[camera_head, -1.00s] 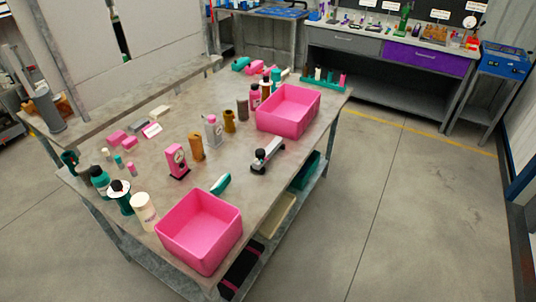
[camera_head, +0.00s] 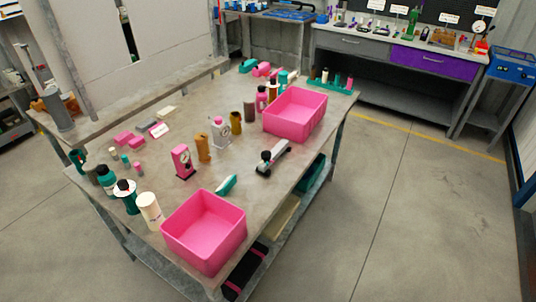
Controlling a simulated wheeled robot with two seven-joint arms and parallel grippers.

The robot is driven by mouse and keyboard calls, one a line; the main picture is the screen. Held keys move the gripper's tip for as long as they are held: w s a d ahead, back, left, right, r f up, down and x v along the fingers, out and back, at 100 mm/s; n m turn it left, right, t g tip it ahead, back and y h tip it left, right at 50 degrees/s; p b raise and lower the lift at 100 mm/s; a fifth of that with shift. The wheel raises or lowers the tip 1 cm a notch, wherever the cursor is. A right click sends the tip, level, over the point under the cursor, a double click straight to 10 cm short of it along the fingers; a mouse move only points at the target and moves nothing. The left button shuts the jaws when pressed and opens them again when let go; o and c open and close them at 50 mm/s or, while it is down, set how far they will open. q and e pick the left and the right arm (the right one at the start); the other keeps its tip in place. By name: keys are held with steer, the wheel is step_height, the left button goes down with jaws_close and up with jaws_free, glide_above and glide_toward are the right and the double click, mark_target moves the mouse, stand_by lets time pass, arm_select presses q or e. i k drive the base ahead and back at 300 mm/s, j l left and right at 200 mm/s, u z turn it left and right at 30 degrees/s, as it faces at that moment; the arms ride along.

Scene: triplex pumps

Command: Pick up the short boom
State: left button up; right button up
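A small grey bar with black ends (camera_head: 272,158) lies on the bare right side of the grey work table (camera_head: 185,113), between two pink bins. It looks like the short boom, but it is too small to be sure. Nothing touches it. Neither of my grippers shows in the head view.
One pink bin (camera_head: 204,262) stands at the table's near corner and another (camera_head: 286,128) at the right edge. A teal piece (camera_head: 226,185), a pink gauge block (camera_head: 182,162) and several bottles and cylinders stand nearby. The floor to the right (camera_head: 400,220) is clear.

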mark_target(283, 145)
steer(key=i+l+u, duration=0.1)
steer(key=u, duration=0.7)
steer(key=i+l+u, duration=0.3)
steer(key=l, duration=0.4)
steer(key=l+u, duration=0.35)
steer(key=l, duration=0.35)
steer(key=l+u, duration=0.3)
steer(key=l, duration=2.2)
steer(key=i+u, duration=0.05)
